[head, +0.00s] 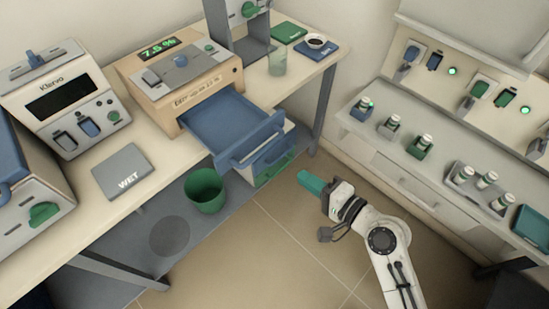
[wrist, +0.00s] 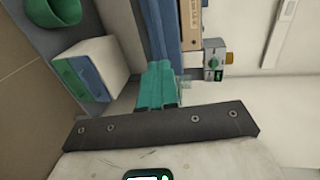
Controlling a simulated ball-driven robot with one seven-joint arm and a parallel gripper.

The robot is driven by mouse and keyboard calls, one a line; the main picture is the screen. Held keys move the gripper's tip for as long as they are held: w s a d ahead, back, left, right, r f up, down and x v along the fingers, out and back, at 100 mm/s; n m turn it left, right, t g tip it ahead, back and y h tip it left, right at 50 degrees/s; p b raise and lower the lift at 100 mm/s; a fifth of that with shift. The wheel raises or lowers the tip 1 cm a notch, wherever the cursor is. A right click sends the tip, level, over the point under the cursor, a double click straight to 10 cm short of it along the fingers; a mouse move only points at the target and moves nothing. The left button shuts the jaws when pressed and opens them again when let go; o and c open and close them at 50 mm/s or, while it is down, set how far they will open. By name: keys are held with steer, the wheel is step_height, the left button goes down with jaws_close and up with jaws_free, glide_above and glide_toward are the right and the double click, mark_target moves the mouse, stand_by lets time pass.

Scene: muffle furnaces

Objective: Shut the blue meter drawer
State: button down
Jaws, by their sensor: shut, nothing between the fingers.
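The blue meter drawer (head: 228,122) stands pulled out of the front of the beige meter (head: 190,75) on the bench, open at the top and looking empty. Its front panel with a bar handle (head: 252,140) faces the lower right. My gripper (head: 309,182) has teal fingers, shut and empty, in the air to the lower right of the drawer front, apart from it. In the wrist view, the shut fingers (wrist: 156,85) point towards a blue strip that looks like the drawer (wrist: 163,30), beside the beige meter (wrist: 191,25). The fingertips partly cover its lower end.
A small cabinet with blue and green drawers (head: 275,163) stands below the open drawer. A green bin (head: 205,190) sits on the lower shelf. A glass beaker (head: 277,63) stands behind on the bench. The floor (head: 265,245) left of my arm is clear.

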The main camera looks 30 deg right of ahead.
mark_target(228, 126)
steer(key=p+x, duration=0.2)
steer(key=x, duration=1)
steer(key=shift+a, duration=0.1)
steer(key=r+x, duration=0.1)
steer(key=x, duration=0.5)
steer(key=r+x, duration=0.1)
steer(key=x, duration=0.5)
steer(key=r+x, duration=0.1)
steer(key=x, duration=0.5)
steer(key=shift+w+a+r+b, duration=0.2)
steer(key=shift+w+b, duration=0.15)
steer(key=shift+w, duration=0.2)
steer(key=shift+w+a+r, duration=0.1)
steer(key=shift+w, duration=0.15)
steer(key=shift+r, duration=0.15)
steer(key=shift+w+r, duration=0.1)
